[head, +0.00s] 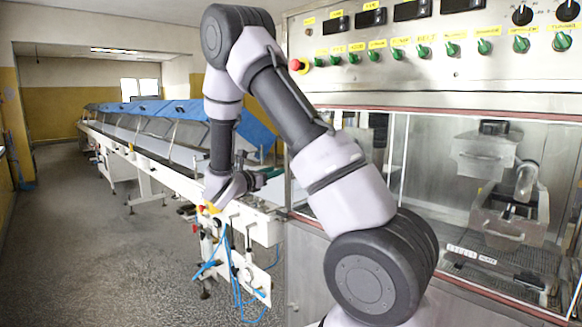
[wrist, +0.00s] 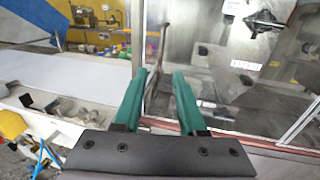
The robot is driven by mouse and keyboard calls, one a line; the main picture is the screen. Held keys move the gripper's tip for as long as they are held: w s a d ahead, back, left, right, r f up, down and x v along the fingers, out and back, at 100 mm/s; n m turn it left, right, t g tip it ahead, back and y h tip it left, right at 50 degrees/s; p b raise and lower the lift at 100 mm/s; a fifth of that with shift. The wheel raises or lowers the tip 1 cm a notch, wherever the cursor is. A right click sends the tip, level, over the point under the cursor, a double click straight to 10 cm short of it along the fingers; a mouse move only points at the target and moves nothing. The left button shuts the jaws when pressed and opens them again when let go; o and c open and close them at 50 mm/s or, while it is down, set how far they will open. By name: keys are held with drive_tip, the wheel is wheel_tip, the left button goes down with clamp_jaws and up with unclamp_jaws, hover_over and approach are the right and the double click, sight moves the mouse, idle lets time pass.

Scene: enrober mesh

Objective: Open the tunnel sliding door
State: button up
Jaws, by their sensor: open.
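The tunnel's clear sliding door panels (head: 430,160) span the front of the steel machine, with metal parts visible behind them. I cannot tell for sure which panel is the sliding door, and no handle shows clearly. In the wrist view the clear front (wrist: 205,65) fills the right half, with an upright metal edge near the fingertips. In the head view my gripper (head: 262,178) is beside the machine's left end, partly hidden by my own arm. I cannot tell whether it touches the panel.
A control panel (head: 430,45) with green knobs and a red stop button (head: 299,65) is above the door. A long conveyor (head: 150,140) with blue covers runs away to the left. Blue hoses (head: 235,265) hang below its end. The floor at left is clear.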

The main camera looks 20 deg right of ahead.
sight(291, 175)
drive_tip(key=x, duration=1)
drive_tip(key=shift+w+d+r, duration=0.1)
drive_tip(key=shift+c, duration=0.3)
clamp_jaws()
idle(0.9)
